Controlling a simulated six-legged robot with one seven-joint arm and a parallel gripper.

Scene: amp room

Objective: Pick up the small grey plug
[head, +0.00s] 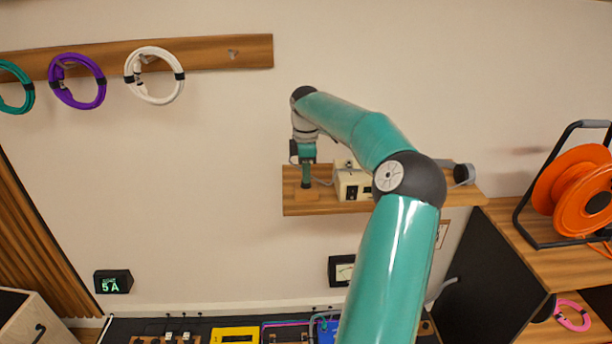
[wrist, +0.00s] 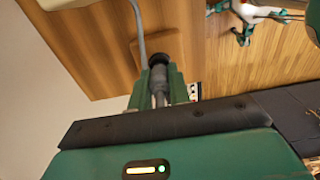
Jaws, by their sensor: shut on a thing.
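The small grey plug (wrist: 159,62) shows in the wrist view, dark and round, with a grey cable (wrist: 140,25) running from its end to the top edge. My gripper (wrist: 160,82) is shut on it, its green fingers on either side of the plug's body. In the head view my gripper (head: 307,172) points down over the left part of the wooden wall shelf (head: 330,208). A small wooden block (head: 306,193) is just below the fingers. The plug itself is too small to make out there, and I cannot tell whether it touches the block.
A beige box (head: 350,184) stands on the shelf just right of my gripper. Coiled cables hang on a wall rail (head: 210,53) at upper left. An orange cable reel (head: 575,195) stands at right. A dark bench with a yellow device (head: 234,335) lies below. The wall left of the shelf is clear.

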